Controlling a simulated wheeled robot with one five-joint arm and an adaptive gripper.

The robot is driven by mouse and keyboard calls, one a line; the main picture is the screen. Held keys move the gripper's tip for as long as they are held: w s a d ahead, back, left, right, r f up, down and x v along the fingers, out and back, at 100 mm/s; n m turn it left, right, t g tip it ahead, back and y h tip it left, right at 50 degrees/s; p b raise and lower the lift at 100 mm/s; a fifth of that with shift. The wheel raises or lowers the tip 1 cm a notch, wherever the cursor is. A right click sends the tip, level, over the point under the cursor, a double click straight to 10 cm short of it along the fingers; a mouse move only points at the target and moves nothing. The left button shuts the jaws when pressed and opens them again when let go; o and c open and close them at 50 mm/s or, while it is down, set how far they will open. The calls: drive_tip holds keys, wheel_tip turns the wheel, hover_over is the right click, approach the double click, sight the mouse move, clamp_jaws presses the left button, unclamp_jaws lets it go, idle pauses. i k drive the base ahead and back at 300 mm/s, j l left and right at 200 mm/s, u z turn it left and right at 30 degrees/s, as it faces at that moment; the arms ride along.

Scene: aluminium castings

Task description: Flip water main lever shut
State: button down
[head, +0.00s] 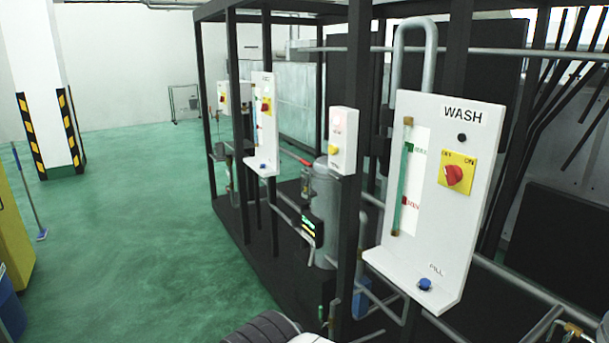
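I cannot pick out a lever marked as the water main. A small red handle (297,159) shows beside a grey cylinder (322,205) inside the dark frame, and whether it is a valve lever is unclear. My gripper is not in view; a dark ribbed part with a white piece at the bottom edge may be part of my arm.
A white WASH panel (438,240) with a red rotary switch (454,175) and blue button (425,284) stands near right. Similar panels (262,120) stand farther back on the dark frame (352,200). A striped pillar (50,90) stands beyond.

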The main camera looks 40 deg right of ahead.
sight(322, 325)
drive_tip(key=z, duration=1.55)
drive_tip(key=i, duration=0.7)
drive_tip(key=j+u, duration=0.05)
drive_tip(key=j, duration=0.05)
